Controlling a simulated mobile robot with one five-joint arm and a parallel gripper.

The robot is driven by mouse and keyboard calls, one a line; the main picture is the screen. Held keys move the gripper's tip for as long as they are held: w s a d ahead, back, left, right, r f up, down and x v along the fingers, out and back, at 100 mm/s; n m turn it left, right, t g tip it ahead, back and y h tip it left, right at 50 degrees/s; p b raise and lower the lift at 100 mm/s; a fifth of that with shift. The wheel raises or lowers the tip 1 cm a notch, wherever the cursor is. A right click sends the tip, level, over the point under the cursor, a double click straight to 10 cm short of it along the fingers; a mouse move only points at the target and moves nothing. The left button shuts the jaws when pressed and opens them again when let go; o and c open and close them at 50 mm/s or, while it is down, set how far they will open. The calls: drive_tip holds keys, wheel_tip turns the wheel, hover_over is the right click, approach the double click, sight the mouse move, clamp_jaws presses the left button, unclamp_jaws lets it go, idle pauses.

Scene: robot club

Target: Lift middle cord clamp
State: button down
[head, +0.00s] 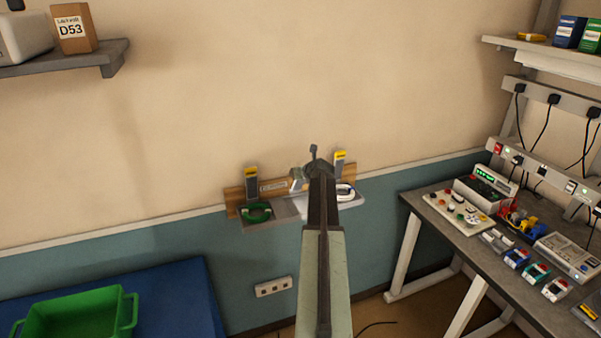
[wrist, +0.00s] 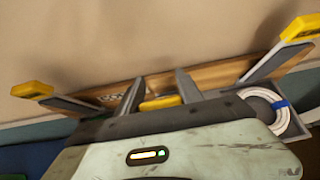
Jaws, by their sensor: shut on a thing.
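My gripper (head: 313,160) is at the wall-mounted wooden cord rack (head: 231,196), in front of its middle. In the wrist view my gripper (wrist: 160,84) has its two grey fingers on either side of a yellow-ended piece, the middle cord clamp (wrist: 160,102), and is shut on it. Most of this clamp is hidden by my arm and wrist. The left clamp (head: 251,185), grey with a yellow end, stands on the rack; it also shows in the wrist view (wrist: 33,89). The right clamp (head: 340,161) stands to the right of my gripper and also in the wrist view (wrist: 298,29).
A green cord coil (head: 257,213) lies in the rack's left tray, a white cord coil (head: 346,192) at its right. A bench (head: 437,225) with electronics stands right. A green crate (head: 75,316) sits lower left on a blue surface. The wall above the rack is clear.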

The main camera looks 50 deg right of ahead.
drive_tip(key=shift+f, duration=0.1)
drive_tip(key=c, duration=0.8)
unclamp_jaws()
drive_tip(key=shift+d+f, duration=0.1)
drive_tip(key=shift+o, duration=0.2)
drive_tip(key=shift+w+d+f, duration=0.1)
drive_tip(key=shift+w+f, duration=0.05)
drive_tip(key=shift+r, duration=0.2)
drive_tip(key=shift+s+a+r, duration=0.15)
drive_tip(key=shift+s+a, duration=0.05)
drive_tip(key=shift+s, duration=0.05)
drive_tip(key=p+v, duration=0.4)
drive_tip(key=v, duration=0.3)
